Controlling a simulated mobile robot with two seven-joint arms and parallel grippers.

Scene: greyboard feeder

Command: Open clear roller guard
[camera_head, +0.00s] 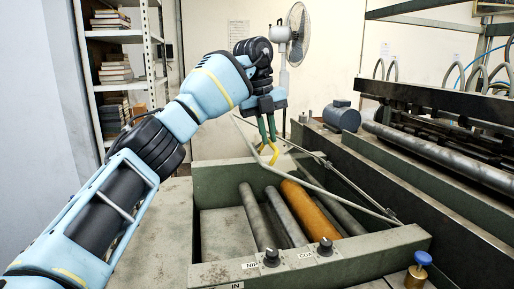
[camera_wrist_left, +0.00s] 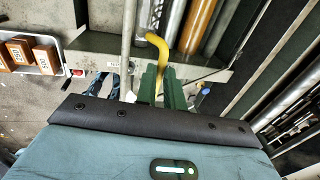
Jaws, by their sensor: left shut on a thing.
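The clear roller guard (camera_head: 322,190) shows as a thin grey frame around a see-through panel. It stands tilted up over the roller box, its far end raised and its low end by the box's near right corner. My left gripper (camera_head: 268,139) is shut on the guard's yellow handle (camera_head: 273,154), at the raised side. In the left wrist view, the green fingers (camera_wrist_left: 161,86) close around the yellow handle (camera_wrist_left: 157,43), and a grey frame bar (camera_wrist_left: 128,45) runs beside them. The panel's edges are hard to see. My right gripper is not in view.
The open green box (camera_head: 225,176) holds steel rollers (camera_head: 256,218) and an orange roller (camera_head: 309,207). Black knobs (camera_head: 271,258) and a blue knob (camera_head: 421,259) stand at the near edge. A long machine with a motor (camera_head: 342,116) lies right. A shelf (camera_head: 115,60) and fan (camera_head: 298,25) stand behind.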

